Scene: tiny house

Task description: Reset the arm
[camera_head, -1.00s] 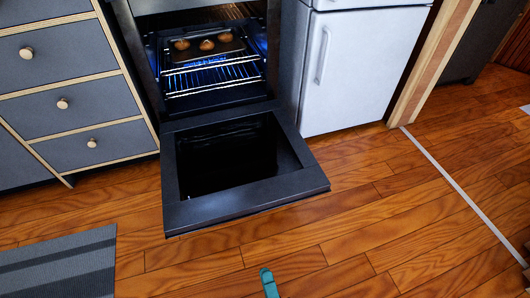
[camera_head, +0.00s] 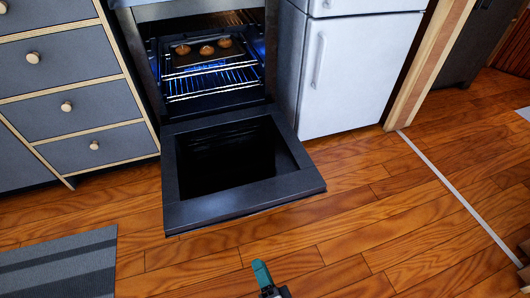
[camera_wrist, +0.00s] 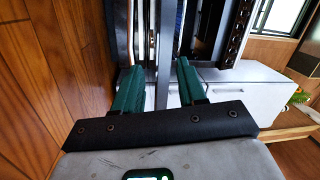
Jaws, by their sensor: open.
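My gripper (camera_wrist: 160,80) shows in the wrist view with its two green fingers apart and nothing between them. In the head view, a green fingertip of my gripper (camera_head: 262,274) shows at the bottom edge, over the wooden floor and in front of the oven door. The rest of the arm is mostly out of that view. The gripper is clear of the oven door (camera_head: 250,190), which hangs open and low.
The oven (camera_head: 139,80) holds a dark tray (camera_head: 183,61) with several brown baked pieces on a rack (camera_head: 210,82). Drawers (camera_head: 84,110) stand left, a white fridge (camera_head: 355,85) right. A grey rug (camera_head: 60,268) lies front left. The wooden floor (camera_head: 400,235) is free at right.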

